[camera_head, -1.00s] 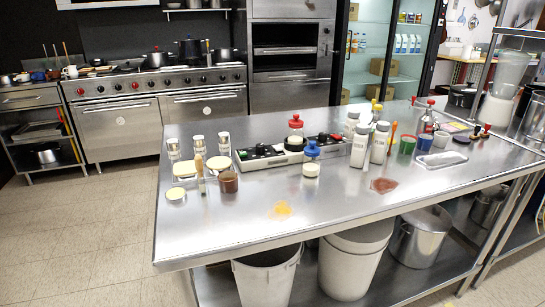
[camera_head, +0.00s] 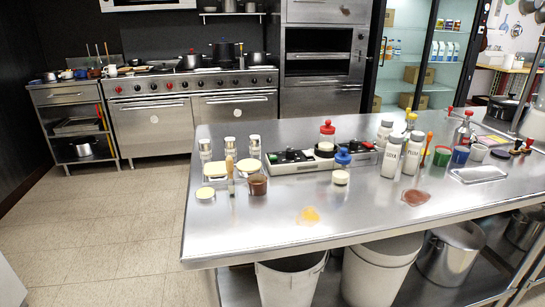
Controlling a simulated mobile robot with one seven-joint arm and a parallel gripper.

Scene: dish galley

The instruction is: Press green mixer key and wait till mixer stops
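A long control box (camera_head: 292,167) with dark top panels lies on the steel table (camera_head: 330,220). Small green and red marks show on its panels, but they are too small to tell which one is the green mixer key. A red-topped jar (camera_head: 327,137) and a blue-topped jar (camera_head: 342,166) stand by the box and partly cover it. At the right edge, part of a clear pitcher-like vessel (camera_head: 534,122) shows, cut off by the frame; I cannot tell whether it is the mixer or whether anything runs. My gripper is not in view.
White bottles (camera_head: 413,153) stand right of the box; glass shakers (camera_head: 205,150) and a brown cup (camera_head: 258,185) stand left of it. An orange spill (camera_head: 308,216) and a reddish spill (camera_head: 416,197) mark the table's front. Bins (camera_head: 291,280) stand below. The tiled floor (camera_head: 110,215) at left is clear.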

